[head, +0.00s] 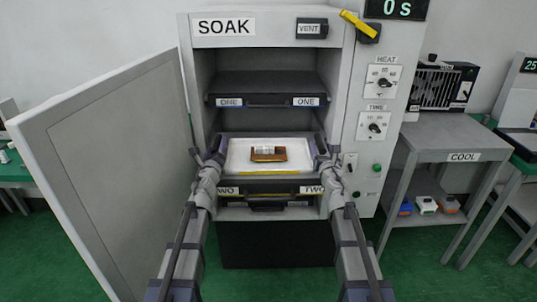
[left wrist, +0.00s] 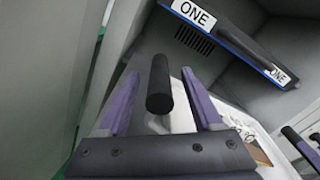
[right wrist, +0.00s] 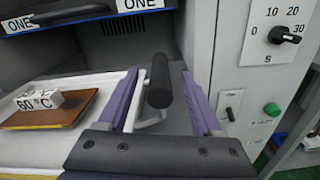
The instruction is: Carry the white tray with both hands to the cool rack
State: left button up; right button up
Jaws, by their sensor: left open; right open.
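The white tray (head: 238,166) sits inside the open SOAK oven, on the level of the shelf labelled TWO (head: 270,188). It carries a brown block with a small white piece (head: 268,153). My left gripper (head: 212,158) is open at the tray's left end; in the left wrist view its fingers stand either side of a black handle (left wrist: 160,84). My right gripper (head: 322,160) is open at the right end, its fingers either side of another black handle (right wrist: 160,82). The cool rack (head: 452,137), a grey table labelled COOL, stands to the right of the oven.
The oven door (head: 105,165) hangs open on the left. Shelf ONE (head: 268,101) is above the tray. The oven's control panel (head: 380,115) is right of the opening. A black fan unit (head: 440,85) stands at the back of the cool rack, whose front top is clear.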

pick_arm(q)
jog(key=shift+w, duration=1.2)
pick_arm(e)
jog(key=shift+w, duration=1.2)
pick_arm(q)
jog(key=shift+c, duration=0.4)
pick_arm(e)
jog(key=shift+c, duration=0.4)
pick_arm(q)
grip_shut()
pick_arm(e)
grip_shut()
